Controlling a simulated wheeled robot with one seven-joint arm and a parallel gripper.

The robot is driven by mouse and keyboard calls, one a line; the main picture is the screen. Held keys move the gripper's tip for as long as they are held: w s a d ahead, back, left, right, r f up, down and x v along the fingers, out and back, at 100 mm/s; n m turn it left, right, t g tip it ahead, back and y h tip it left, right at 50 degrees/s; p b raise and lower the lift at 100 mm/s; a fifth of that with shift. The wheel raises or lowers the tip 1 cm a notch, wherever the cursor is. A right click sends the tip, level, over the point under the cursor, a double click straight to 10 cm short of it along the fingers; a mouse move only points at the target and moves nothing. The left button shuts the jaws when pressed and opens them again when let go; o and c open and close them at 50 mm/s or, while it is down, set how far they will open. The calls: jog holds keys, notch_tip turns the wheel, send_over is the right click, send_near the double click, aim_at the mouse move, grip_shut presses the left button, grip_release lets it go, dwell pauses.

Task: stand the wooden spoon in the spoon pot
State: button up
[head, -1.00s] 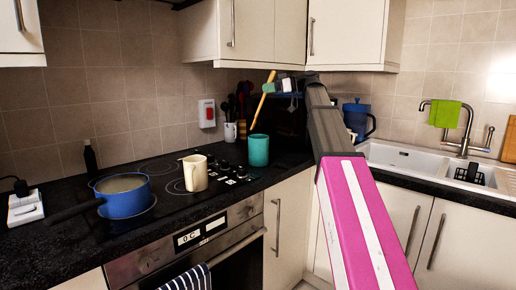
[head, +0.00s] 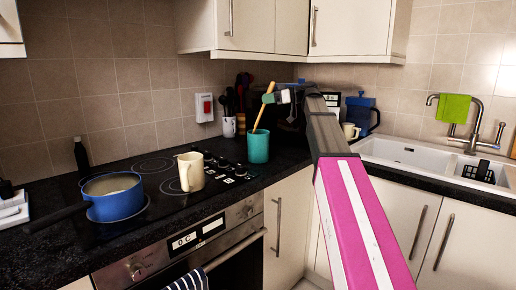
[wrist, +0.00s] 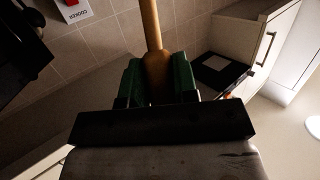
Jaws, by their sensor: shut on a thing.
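The wooden spoon (head: 263,113) is tilted, its upper end leaning right. Its lower end goes out of sight at the mouth of the teal spoon pot (head: 259,150) and appears to be inside it. The pot stands upright on the black counter by the hob. My gripper (head: 270,97) is above the pot, shut on the spoon near its upper end. In the wrist view the spoon (wrist: 151,25) runs between the green fingers of my gripper (wrist: 157,78). How deep the spoon reaches is hidden by the pot wall.
A cream jug (head: 191,172) and a blue pan (head: 114,196) stand on the hob left of the pot. Behind the pot are a white mug (head: 229,127) with dark utensils and a dark appliance. Wall cupboards hang above.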

notch_tip(320, 180, down, 4)
dwell(0.4)
jog(key=o, duration=1)
jog(key=shift+d, duration=0.1)
jog(key=v, duration=1)
jog(key=shift+d, duration=0.3)
jog(key=shift+d, duration=0.15)
